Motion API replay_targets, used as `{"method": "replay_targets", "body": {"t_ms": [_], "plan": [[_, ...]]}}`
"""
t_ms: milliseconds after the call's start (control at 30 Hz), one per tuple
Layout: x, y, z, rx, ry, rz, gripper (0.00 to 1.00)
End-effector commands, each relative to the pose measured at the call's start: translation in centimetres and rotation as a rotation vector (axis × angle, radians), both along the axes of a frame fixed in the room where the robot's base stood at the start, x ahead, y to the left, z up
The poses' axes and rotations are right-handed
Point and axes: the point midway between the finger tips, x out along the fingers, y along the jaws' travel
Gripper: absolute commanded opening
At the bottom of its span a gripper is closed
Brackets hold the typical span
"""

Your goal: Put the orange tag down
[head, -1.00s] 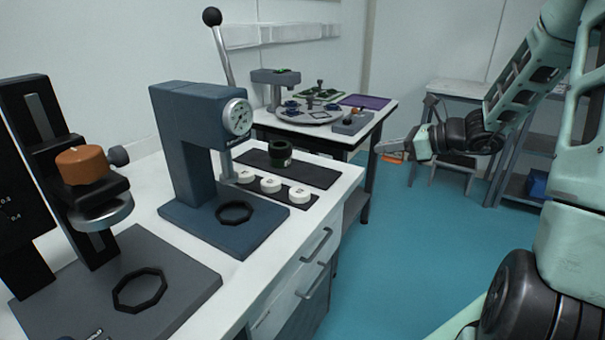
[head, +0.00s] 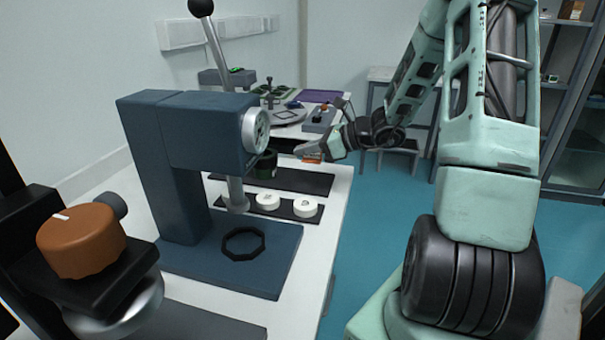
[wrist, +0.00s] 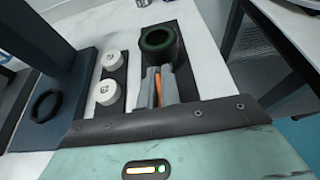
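The orange tag (wrist: 158,90) shows as a thin orange strip between the two fingers of my gripper (wrist: 158,82) in the wrist view. In the head view my gripper (head: 308,152) is near the right edge of the white bench, with the orange tag (head: 312,160) at its underside. The fingers are shut on the tag. In the wrist view the fingers lie over the black mat, just short of a dark green ring-shaped part (wrist: 161,44). I cannot tell the height above the bench.
A blue press (head: 190,135) with a dial stands left of my gripper. White round pieces (head: 268,200) sit on a dark strip (head: 232,195) beside the black mat (head: 317,183). A device with an orange knob (head: 80,240) is at the front left. Another table with parts stands behind.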

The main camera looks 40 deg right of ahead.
Motion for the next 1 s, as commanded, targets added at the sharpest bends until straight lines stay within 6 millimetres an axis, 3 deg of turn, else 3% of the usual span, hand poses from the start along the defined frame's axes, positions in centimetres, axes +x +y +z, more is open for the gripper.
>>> {"method": "replay_targets", "body": {"t_ms": [433,867,967,1000], "plan": [[0.0,0.1,-5.5,0.001,0.001,0.001,0.0],[0.0,0.0,-6.1,0.0,0.0,0.001,0.0],[0.0,0.0,-6.0,-0.002,-0.001,0.001,0.27],[0.0,0.0,-6.0,-0.002,-0.001,0.001,0.27]]}}
